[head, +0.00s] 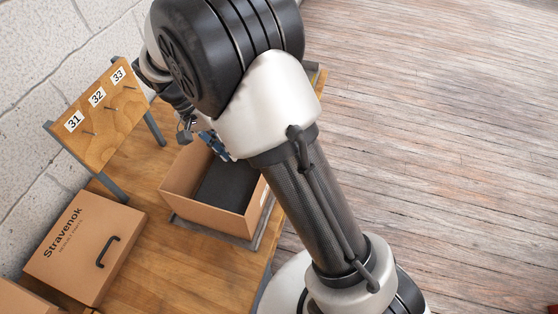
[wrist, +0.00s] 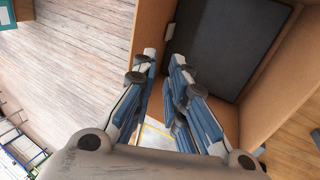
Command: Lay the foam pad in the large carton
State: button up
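The large carton (head: 238,222) is an open brown box on the bench. The dark grey foam pad (head: 226,187) lies inside it, looking flat on the bottom; my arm hides the far right part of the carton. In the wrist view the pad (wrist: 225,40) fills much of the carton floor, beside the carton's brown wall (wrist: 262,112). My gripper (wrist: 164,58) has its blue fingers apart with a narrow gap and holds no pad. Its fingertips are near one carton wall; I cannot tell whether they touch it. In the head view the fingers (head: 216,146) show at the carton's far edge.
A closed carton marked Stravenok (head: 75,240) with a black handle stands left of the large carton. A wooden board (head: 98,98) with numbers 31, 32, 33 and pegs stands behind. The large carton sits on a grey mat (head: 217,233). Open wooden floor lies right.

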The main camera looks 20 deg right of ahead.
jog(key=s+d+r+n+t+y, duration=0.2)
jog(key=s+d+r, duration=0.2)
jog(key=s+r, duration=0.35)
jog(key=s+d+r+n+t+y, duration=0.1)
jog(key=s+d+r+n+t, duration=0.2)
jog(key=s+r, duration=0.4)
jog(key=s+d+n+t+y, duration=0.1)
jog(key=s+d+n+t, duration=0.1)
jog(key=s, duration=0.5)
jog(key=shift+s+d+r, duration=0.25)
jog(key=shift+d+r, duration=0.05)
jog(key=shift+r, duration=0.15)
